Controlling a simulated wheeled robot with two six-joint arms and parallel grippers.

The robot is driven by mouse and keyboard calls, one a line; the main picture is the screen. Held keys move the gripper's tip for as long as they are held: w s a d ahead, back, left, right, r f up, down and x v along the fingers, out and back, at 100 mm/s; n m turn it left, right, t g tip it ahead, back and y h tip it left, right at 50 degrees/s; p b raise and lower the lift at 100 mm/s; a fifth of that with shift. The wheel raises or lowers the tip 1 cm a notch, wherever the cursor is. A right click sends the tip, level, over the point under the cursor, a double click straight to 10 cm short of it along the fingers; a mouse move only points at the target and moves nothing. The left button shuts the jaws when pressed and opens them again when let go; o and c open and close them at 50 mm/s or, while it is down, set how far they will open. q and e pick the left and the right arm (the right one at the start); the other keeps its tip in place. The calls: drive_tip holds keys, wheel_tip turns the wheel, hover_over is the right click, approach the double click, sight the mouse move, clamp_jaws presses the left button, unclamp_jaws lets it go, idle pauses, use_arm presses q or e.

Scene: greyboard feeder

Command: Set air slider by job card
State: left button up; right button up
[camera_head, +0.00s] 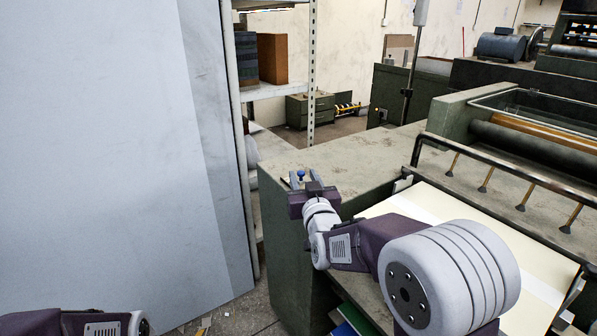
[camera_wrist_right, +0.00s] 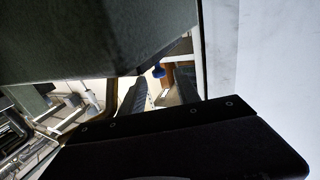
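A small blue knob (camera_head: 301,174) shows at the near left edge of the green feeder cabinet (camera_head: 375,160), and I take it for the air slider's knob. The knob also shows in the right wrist view (camera_wrist_right: 158,72). My right gripper (camera_head: 304,180) is open, with its two fingers apart. The knob appears between or just past the fingertips; I cannot tell whether they touch it. The slider's scale and track are hidden. I cannot make out a job card. Part of my left arm shows at the bottom left, but its gripper is out of view.
A large grey board face (camera_head: 110,150) fills the left, with a narrow floor gap (camera_head: 225,312) beside the cabinet. Cream sheets (camera_head: 440,205) lie in the feeder under a dark bar with several brass-coloured rods. A metal shelf (camera_head: 285,88) stands behind.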

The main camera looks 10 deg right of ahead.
drive_tip(key=w, duration=0.6)
drive_tip(key=shift+w+d+b, duration=0.15)
drive_tip(key=shift+w+b, duration=0.1)
drive_tip(key=shift+b, duration=0.05)
clamp_jaws()
idle(0.9)
